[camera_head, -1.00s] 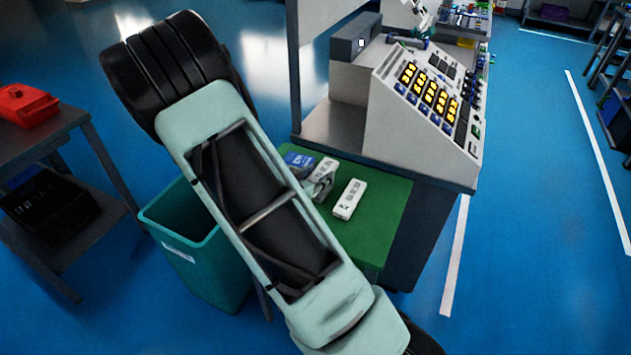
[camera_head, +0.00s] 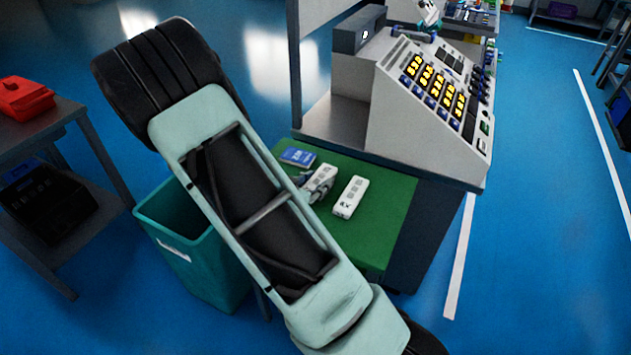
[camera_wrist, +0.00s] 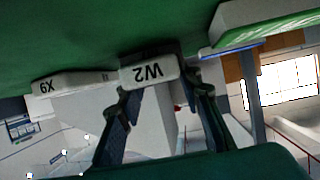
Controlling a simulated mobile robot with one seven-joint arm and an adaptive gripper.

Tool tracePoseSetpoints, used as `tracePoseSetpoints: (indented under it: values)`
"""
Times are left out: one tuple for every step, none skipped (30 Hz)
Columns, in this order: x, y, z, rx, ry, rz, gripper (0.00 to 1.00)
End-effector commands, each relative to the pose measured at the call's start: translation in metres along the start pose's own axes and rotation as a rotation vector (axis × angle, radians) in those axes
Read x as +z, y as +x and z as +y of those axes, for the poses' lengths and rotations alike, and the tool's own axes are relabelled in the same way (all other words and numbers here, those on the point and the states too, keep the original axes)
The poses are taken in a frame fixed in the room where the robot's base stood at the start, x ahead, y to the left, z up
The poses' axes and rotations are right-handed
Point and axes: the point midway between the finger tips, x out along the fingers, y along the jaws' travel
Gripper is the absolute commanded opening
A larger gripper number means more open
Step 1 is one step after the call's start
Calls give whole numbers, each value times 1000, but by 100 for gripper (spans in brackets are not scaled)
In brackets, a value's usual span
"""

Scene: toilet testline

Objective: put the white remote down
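In the head view the same remote shows at my gripper (camera_head: 316,187), over the green table top (camera_head: 385,215). It is at or very near the surface; contact is hard to tell. A second white remote (camera_head: 350,196) lies on the green top to its right and shows at the left of the wrist view (camera_wrist: 72,83). A blue box (camera_head: 298,157) lies behind my gripper.
A sloped control console (camera_head: 425,105) stands behind and right of the green top. A teal bin (camera_head: 190,250) is on the floor to the left. A side table (camera_head: 60,125) carries a red case (camera_head: 24,100). The green top's right front part is clear.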

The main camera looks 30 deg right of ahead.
Motion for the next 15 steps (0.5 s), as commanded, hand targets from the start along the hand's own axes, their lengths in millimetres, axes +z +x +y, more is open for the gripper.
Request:
tracePoseSetpoints:
  values:
    - [0,0,0,0,0,0,38]
    - [0,0,0,0,0,0,41]
    - [0,0,0,0,0,0,46]
    - [0,0,0,0,0,0,49]
    - [0,0,0,0,0,0,50]
    - [0,0,0,0,0,0,50]
    - [0,0,0,0,0,0,50]
    - [0,0,0,0,0,0,50]
    - [0,0,0,0,0,0,50]
    - [0,0,0,0,0,0,50]
    - [0,0,0,0,0,0,50]
    - [-1,0,0,0,1,0,50]
    - [-1,0,0,0,1,0,50]
    - [-3,-1,0,0,1,0,50]
    - [-5,-2,0,0,1,0,50]
